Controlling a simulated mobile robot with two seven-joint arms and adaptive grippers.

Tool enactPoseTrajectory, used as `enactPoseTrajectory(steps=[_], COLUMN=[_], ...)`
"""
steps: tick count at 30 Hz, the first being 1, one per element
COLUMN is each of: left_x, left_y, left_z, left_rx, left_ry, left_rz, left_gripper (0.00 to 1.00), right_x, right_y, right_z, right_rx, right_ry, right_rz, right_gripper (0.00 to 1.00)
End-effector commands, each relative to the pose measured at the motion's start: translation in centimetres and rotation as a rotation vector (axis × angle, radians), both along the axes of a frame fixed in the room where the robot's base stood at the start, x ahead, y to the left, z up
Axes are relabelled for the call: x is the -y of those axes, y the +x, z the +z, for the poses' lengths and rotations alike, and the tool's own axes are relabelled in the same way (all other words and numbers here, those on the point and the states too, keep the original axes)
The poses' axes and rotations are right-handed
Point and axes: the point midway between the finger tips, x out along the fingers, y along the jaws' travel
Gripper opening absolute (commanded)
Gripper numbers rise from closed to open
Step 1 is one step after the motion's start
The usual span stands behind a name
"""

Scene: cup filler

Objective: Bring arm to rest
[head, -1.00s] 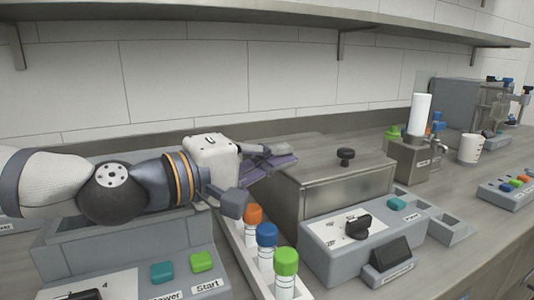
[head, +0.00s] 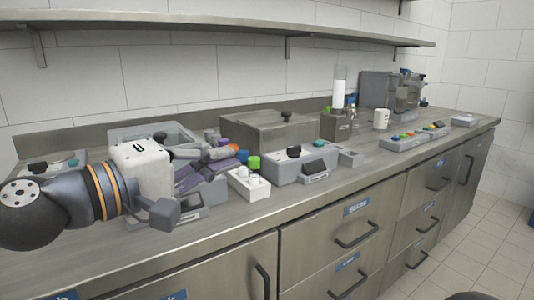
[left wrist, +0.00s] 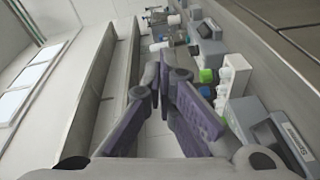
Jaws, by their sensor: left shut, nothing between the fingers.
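My left gripper (head: 232,162) reaches in from the left over the counter in the head view. Its purple-padded fingers are shut with nothing between them. They show large in the left wrist view (left wrist: 168,75), pointing along the counter. In the head view the gripper covers part of the grey devices behind it. My right gripper is in neither view.
A white rack (head: 251,190) with a green-capped vial (head: 253,163) stands just right of my gripper. A steel box (head: 270,130), a grey control box (head: 300,166), a cup dispenser (head: 338,122) and a white cup (head: 381,119) line the counter (head: 225,232). A shelf (head: 210,38) runs above.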

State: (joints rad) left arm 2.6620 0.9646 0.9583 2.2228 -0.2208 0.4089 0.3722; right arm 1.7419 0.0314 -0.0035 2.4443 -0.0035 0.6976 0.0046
Motion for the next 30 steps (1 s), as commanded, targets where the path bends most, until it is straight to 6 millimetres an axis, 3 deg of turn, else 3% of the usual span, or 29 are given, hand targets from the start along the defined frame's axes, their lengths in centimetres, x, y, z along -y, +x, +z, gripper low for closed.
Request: enactPoseTrajectory(steps=[1,5,8,11,12,15,18,22,25,30], left_x=[1.1,2.8,3.2,2.5,1.8,-1.0,-5.1,-10.7,-13.7,-15.1], left_y=[-0.6,-3.4,-7.3,-13.2,-16.1,-23.8,-31.7,-39.4,-42.7,-44.1], left_z=[-3.6,-13.0,-20.5,-27.8,-30.5,-35.9,-39.2,-40.6,-40.6,-40.6], left_rx=[-0.068,-0.235,-0.371,-0.515,-0.57,-0.701,-0.807,-0.891,-0.92,-0.931], left_ry=[0.053,0.198,0.33,0.485,0.556,0.74,0.935,1.153,1.261,1.308], left_rz=[-0.019,-0.065,-0.114,-0.18,-0.212,-0.302,-0.407,-0.536,-0.604,-0.638], left_gripper=[0.0,0.0,0.0,0.0,0.0,0.0,0.0,0.0,0.0,0.0], right_x=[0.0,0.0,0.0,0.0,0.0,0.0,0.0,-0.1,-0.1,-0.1], right_y=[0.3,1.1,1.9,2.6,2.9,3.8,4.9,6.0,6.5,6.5], right_z=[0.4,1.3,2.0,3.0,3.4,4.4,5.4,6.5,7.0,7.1], right_rx=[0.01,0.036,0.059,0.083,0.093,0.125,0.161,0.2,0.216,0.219], right_ry=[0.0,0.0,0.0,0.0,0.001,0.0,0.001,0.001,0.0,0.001], right_rz=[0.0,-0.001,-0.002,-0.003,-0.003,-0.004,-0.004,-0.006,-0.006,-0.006], right_gripper=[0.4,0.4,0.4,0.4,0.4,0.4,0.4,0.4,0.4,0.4])
